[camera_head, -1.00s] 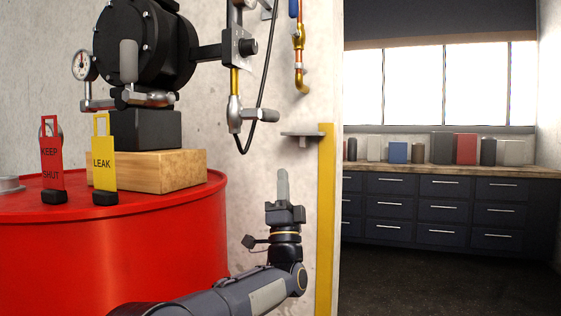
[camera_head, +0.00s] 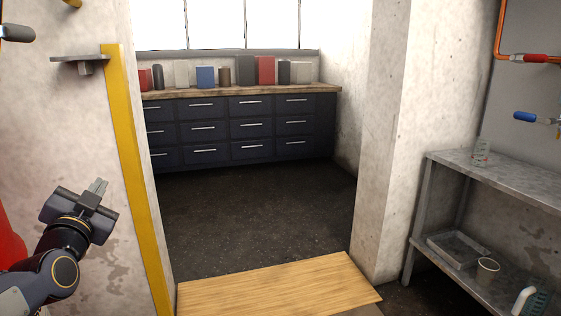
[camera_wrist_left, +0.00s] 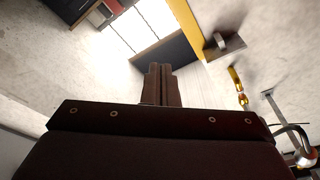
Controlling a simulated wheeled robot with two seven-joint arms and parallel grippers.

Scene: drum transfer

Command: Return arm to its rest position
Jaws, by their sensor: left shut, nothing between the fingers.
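My left gripper (camera_head: 98,187) is at the lower left of the head view, in front of the concrete wall. Its fingers are together and point up, with nothing between them. In the left wrist view the closed fingers (camera_wrist_left: 161,86) point up the picture, with no object held. My right gripper is in neither view. A sliver of the red drum (camera_head: 10,242) shows at the left edge of the head view.
A doorway with a wooden board (camera_head: 275,287) opens onto dark cabinets (camera_head: 235,128). A metal shelf (camera_head: 520,178) stands at right.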

